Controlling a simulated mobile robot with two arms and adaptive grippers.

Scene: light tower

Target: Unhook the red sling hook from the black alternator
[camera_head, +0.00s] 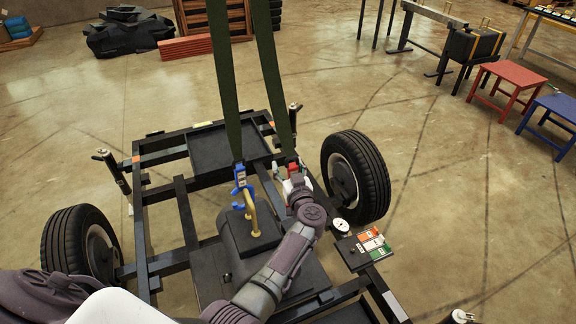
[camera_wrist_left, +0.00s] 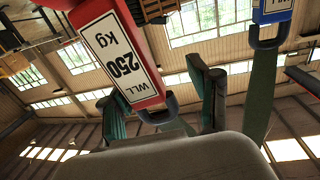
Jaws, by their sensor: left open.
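The black alternator (camera_head: 235,244) lies in the middle of the dark wheeled frame, with a yellow lifting loop (camera_head: 252,214) on top. The red sling hook (camera_head: 292,168) hangs from the right green strap, partly hidden by my left gripper (camera_head: 294,184). In the left wrist view its red block (camera_wrist_left: 112,48), labelled 250 kg, is close by at the upper left. My left gripper is open beside the red hook. The frames do not show whether the red hook's tip is in the alternator. My right gripper is not in view.
A blue hook (camera_head: 240,180) on the left green strap (camera_head: 223,85) is close to the yellow loop; it also shows in the left wrist view (camera_wrist_left: 271,10). A wheel (camera_head: 354,178) and a small panel (camera_head: 365,248) stand to the right of my left arm.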

